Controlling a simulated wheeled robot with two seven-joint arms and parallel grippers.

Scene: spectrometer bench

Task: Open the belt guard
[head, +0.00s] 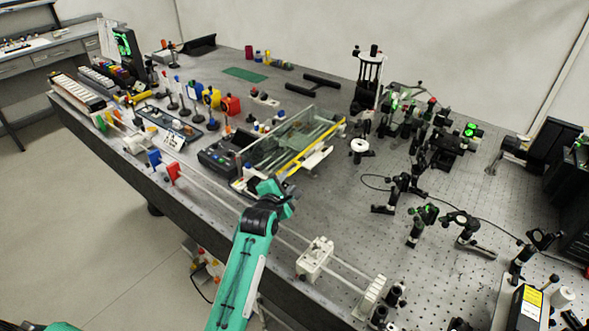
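The belt guard (302,133) looks like a clear, see-through cover with a yellow strip along its right side. It sits over a low mechanism near the middle of the bench, beside a dark control box (217,160). I cannot tell whether it is fully down or slightly raised. My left gripper (281,188), at the end of a teal arm, is at the near end of the guard. Its fingers are hidden by its own wrist, so I cannot see whether they touch the guard or hold anything. My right gripper is not in view.
Long rails carry a white carriage (314,257) along the bench's near edge, with a red plate (173,173) further left. Optical mounts (402,187) and a cable stand to the right. Colored parts (231,105) stand behind left. Some perforated bench top (345,205) right of the guard is clear.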

